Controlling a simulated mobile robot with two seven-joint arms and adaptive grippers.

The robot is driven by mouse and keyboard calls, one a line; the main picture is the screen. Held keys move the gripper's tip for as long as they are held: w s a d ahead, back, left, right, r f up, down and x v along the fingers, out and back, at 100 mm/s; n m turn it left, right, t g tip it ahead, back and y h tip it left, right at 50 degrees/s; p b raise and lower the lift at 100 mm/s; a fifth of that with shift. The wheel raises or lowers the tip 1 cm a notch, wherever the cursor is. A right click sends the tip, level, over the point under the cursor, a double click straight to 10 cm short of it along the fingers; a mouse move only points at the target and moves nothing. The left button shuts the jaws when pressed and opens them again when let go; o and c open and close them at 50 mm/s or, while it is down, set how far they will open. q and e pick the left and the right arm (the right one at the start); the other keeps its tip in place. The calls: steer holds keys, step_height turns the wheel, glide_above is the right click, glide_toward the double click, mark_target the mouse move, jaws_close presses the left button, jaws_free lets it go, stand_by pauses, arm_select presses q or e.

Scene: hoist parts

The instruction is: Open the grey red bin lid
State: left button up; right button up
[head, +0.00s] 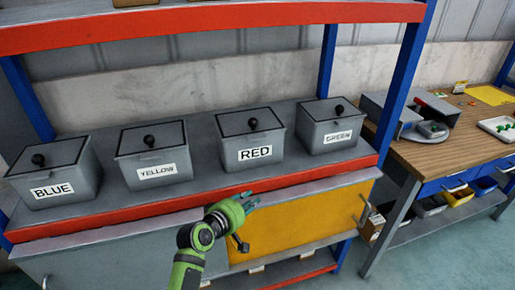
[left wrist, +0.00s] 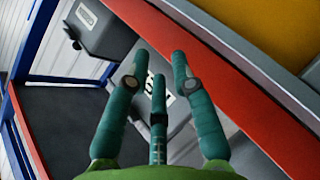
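The grey bin labelled RED (head: 249,137) stands on the grey shelf, its flat lid (head: 250,121) down with a black knob (head: 253,123) on top. My left gripper (head: 250,202) is in front of the shelf's red edge, below and apart from the RED bin. In the left wrist view its teal fingers (left wrist: 158,75) are spread with nothing between them. Behind them a white label (left wrist: 162,88) on a grey bin shows partly; the fingers hide much of that bin. My right gripper is not in view.
Closed bins labelled YELLOW (head: 155,157) and GREEN (head: 325,128) flank the RED bin; BLUE (head: 55,175) is at far left. An upper shelf (head: 210,20) runs above. A blue post (head: 401,80) stands right. A wooden workbench (head: 450,130) is beyond it.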

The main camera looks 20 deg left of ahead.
arm_select(q)
steer(key=w+a+r+n+t, duration=0.2)
steer(key=w+r+n, duration=0.1)
steer(key=r, duration=0.4)
steer(key=w+a+r+n+t, duration=0.1)
steer(key=w+r+n+t, duration=0.1)
steer(key=r, duration=0.4)
steer(key=p+x, duration=0.1)
steer(key=x, duration=0.6)
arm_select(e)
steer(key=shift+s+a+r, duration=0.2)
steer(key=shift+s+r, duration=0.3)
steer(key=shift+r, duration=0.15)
arm_select(q)
steer(key=shift+c, duration=0.5)
jaws_close()
